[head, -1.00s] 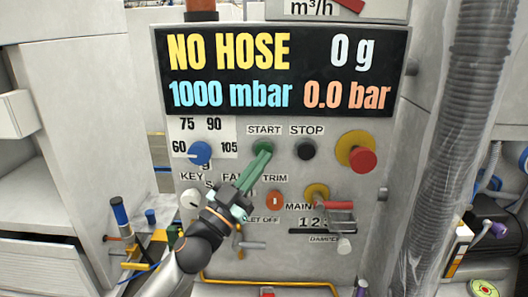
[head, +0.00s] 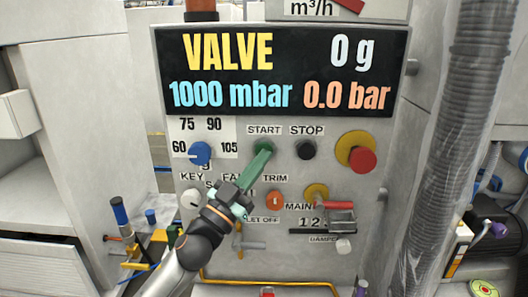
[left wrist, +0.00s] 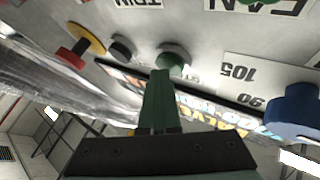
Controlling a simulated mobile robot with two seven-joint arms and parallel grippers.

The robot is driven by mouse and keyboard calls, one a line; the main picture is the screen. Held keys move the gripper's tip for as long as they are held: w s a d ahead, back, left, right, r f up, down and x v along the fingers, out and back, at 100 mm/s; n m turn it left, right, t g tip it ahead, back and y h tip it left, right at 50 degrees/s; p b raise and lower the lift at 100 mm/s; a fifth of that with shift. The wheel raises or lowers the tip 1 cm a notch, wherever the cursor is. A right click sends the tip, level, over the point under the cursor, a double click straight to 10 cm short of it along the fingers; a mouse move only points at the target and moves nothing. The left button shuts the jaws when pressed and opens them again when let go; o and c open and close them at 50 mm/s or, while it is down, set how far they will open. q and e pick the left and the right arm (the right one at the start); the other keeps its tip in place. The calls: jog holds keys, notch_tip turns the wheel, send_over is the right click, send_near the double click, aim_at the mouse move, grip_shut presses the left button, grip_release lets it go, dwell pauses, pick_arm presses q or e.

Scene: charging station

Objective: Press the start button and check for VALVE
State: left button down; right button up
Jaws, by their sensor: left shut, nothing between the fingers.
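The display (head: 285,72) at the top of the panel reads VALVE, 0 g, 1000 mbar and 0.0 bar. The green start button (head: 268,146) sits below the START label. My left gripper (head: 262,156) is shut and empty, with its green fingertips at the lower edge of the button in the head view. In the left wrist view the fingertips (left wrist: 162,74) lie right by the green button (left wrist: 174,55); whether they touch it cannot be told. My right gripper is not in view.
The black stop button (head: 305,150) is just right of start, with a red emergency knob (head: 362,160) on yellow beyond. A blue dial (head: 199,153) is to the left. A ribbed hose (head: 462,130) hangs at the right.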

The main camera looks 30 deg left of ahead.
pick_arm(q)
jog(key=shift+s+d, duration=0.3)
jog(key=shift+s, duration=0.4)
jog(key=shift+s+d, duration=0.1)
jog(key=s, duration=0.1)
jog(key=s+d, duration=0.1)
jog(key=s, duration=0.1)
jog(key=s+d, duration=0.1)
jog(key=shift+s+p, duration=0.15)
jog(key=shift+p, duration=0.25)
dwell(0.4)
